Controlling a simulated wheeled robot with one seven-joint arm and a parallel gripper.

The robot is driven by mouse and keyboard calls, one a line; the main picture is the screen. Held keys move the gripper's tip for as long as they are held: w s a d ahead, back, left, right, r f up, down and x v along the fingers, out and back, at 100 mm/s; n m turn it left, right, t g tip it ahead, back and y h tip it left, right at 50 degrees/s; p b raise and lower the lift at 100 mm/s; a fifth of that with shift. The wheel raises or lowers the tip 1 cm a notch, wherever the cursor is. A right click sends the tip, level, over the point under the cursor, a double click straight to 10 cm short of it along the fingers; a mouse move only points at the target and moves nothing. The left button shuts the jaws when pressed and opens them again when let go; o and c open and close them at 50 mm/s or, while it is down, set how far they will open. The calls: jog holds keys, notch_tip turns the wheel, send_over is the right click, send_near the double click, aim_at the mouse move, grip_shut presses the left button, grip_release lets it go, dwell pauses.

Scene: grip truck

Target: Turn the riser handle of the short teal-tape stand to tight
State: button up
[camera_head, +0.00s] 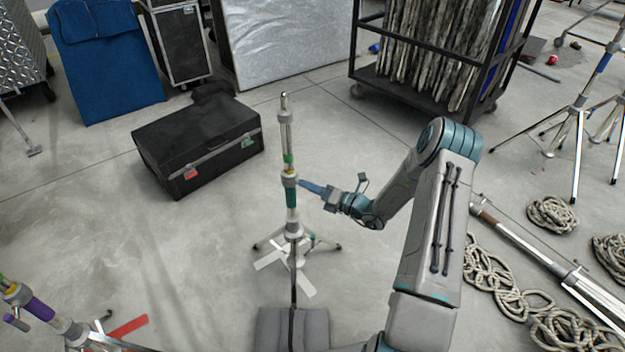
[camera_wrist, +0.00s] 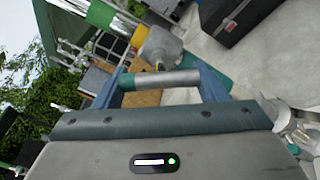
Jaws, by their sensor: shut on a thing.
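The short teal-tape stand (camera_head: 286,130) stands upright in the middle of the head view, on spread legs, with a teal band (camera_head: 292,198) below its collar and a green band above. My gripper (camera_head: 304,186) reaches it from the right at collar height. In the wrist view my gripper (camera_wrist: 164,79) is shut on the riser handle (camera_wrist: 172,79), a silver bar with a teal end, lying crosswise between the two blue fingers. The handle's joint with the grey collar (camera_wrist: 160,47) shows just beyond it. In the head view the fingers largely hide the handle.
A black case (camera_head: 200,145) lies on the floor behind left. A purple-tape stand (camera_head: 40,310) is at the lower left. A wheeled rack (camera_head: 440,100) stands behind right. Rope coils (camera_head: 552,214) and a lying pole (camera_head: 535,255) are at right. Floor left of the stand is clear.

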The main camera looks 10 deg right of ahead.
jog(key=m+p, duration=0.3)
jog(key=m, duration=0.2)
jog(key=shift+r+p, duration=0.1)
jog(key=shift+p, duration=0.2)
jog(key=shift+m, duration=0.4)
jog(key=o, duration=1)
jog(key=shift+s, duration=0.1)
jog(key=p+v, duration=0.1)
jog(key=v, duration=1.2)
jog(key=shift+s+d, duration=0.25)
jog(key=shift+d, duration=0.05)
